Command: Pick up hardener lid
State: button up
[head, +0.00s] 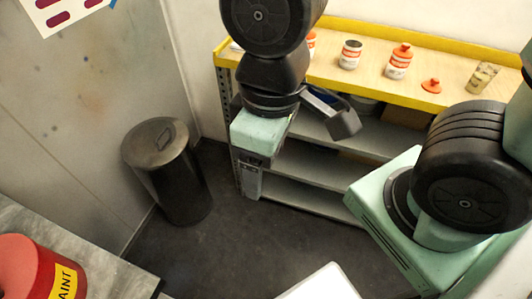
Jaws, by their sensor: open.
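A small orange lid (431,86), which looks like the hardener lid, lies loose on the yellow-edged wooden shelf top (448,70). To its left stands a white and orange can (397,67) with an orange lid on it. Further left is a can with a dark top (350,57) and no orange lid visible. My gripper (328,112) hangs in front of the shelf unit, left of the loose lid and well apart from it. One dark finger shows clearly; the other is not clear. It is open, and I see nothing held in it.
A clear cup (482,78) stands right of the lid. Another can (311,44) is partly hidden behind my arm. A black bin (168,168) stands by the left wall. A red paint container (30,265) is at lower left. Dark floor (215,255) is clear between.

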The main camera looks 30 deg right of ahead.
aim_at(432, 86)
jog(key=k+j+z, duration=0.1)
jog(key=z, duration=1.55)
jog(key=i+u, duration=0.2)
jog(key=u, duration=0.15)
jog(key=i+l+u, duration=0.15)
jog(key=u, duration=0.2)
jog(key=i+l+u, duration=0.15)
jog(key=u, duration=0.2)
jog(key=i, duration=0.1)
